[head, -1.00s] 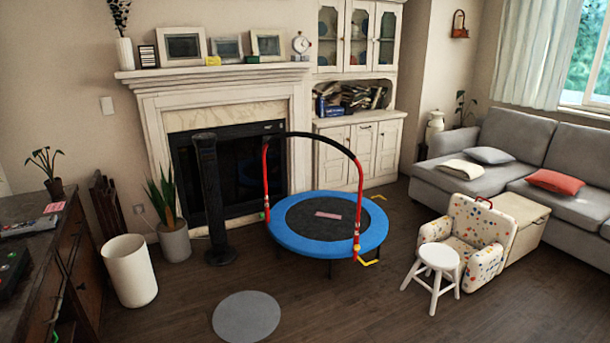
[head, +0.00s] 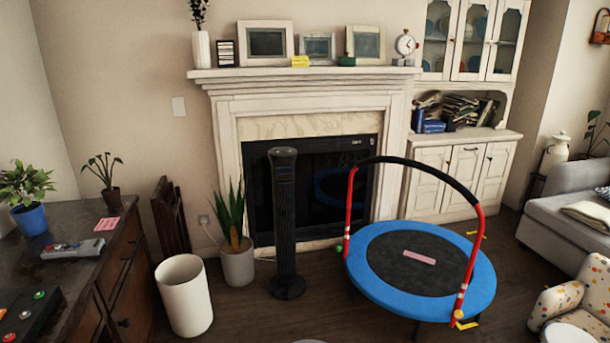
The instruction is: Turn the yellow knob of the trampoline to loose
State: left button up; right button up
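The trampoline (head: 485,278) stands on the wood floor right of centre, in front of the fireplace. It has a blue rim, a black mat with a pink label (head: 419,257), and a red-and-black arched handlebar. A small yellow knob (head: 458,314) shows low on the handlebar's near right leg. Its setting is too small to read. A yellow piece (head: 467,325) lies just below it, and another yellow piece (head: 474,235) shows at the rim's far right. A small green part (head: 339,248) sits by the left leg. Neither of my grippers is in view.
A black tower fan (head: 285,225), a potted plant (head: 238,262) and a white bin (head: 184,297) stand left of the trampoline. A dark cabinet (head: 120,265) is at left. The patterned armchair (head: 575,297) is at right. Floor shows between fan and trampoline.

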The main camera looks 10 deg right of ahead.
aim_at(459, 314)
jog(key=i+z, duration=0.45)
jog(key=i+j+z, duration=0.4)
jog(key=i, duration=0.2)
jog(key=i+j+z, duration=0.45)
jog(key=i+l, duration=0.05)
jog(key=l, duration=0.05)
